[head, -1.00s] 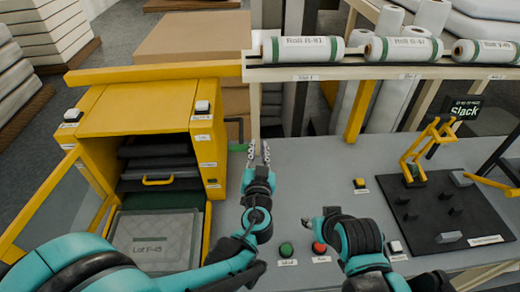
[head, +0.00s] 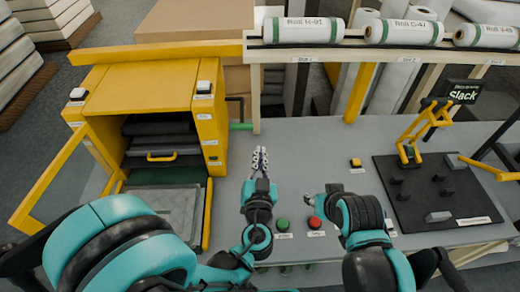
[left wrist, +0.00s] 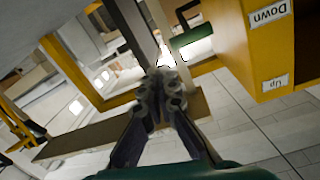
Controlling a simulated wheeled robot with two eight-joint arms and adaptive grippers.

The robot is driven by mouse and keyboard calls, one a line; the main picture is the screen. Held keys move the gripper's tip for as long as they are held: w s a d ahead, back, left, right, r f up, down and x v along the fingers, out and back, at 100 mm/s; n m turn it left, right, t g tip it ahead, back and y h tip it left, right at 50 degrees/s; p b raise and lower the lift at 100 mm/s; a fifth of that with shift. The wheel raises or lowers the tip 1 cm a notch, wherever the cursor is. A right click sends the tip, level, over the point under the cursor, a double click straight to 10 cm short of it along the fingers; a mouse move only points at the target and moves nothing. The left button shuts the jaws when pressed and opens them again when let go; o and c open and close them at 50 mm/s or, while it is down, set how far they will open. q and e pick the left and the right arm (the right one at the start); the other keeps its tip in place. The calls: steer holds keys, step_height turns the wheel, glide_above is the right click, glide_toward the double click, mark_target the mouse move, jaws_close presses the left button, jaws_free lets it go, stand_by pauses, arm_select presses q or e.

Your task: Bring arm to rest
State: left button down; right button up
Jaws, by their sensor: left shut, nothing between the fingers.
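My left gripper (head: 260,160) is in the middle of the head view, its grey fingers pointing away from me over the grey table (head: 310,150). The fingers are together with nothing between them, and they also show together in the left wrist view (left wrist: 160,88). The gripper is to the right of the yellow cabinet (head: 212,130) and apart from it. My right gripper (head: 312,200) shows only in part in the head view, close to the red button (head: 314,222); its fingers are too hidden to tell their state.
A green button (head: 282,225) is near my left wrist. A black board (head: 440,190) with a yellow fixture is at right. Wadding rolls (head: 303,31) lie on the rack behind.

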stand_by(0.4)
arm_select(q)
steer(key=s+a+f+n+g+y, duration=0.1)
steer(key=a+f+n+g+y, duration=0.15)
steer(key=a, duration=0.65)
steer(key=s+a+f+n+g+y, duration=0.15)
steer(key=a+g, duration=0.25)
steer(key=a, duration=0.4)
steer(key=s+a+g+h, duration=0.2)
steer(key=s+a+g, duration=0.1)
steer(key=s, duration=0.7)
steer(key=shift+a+r+g+h, duration=0.2)
steer(key=shift+r+g+h, duration=0.15)
steer(key=shift+g, duration=0.2)
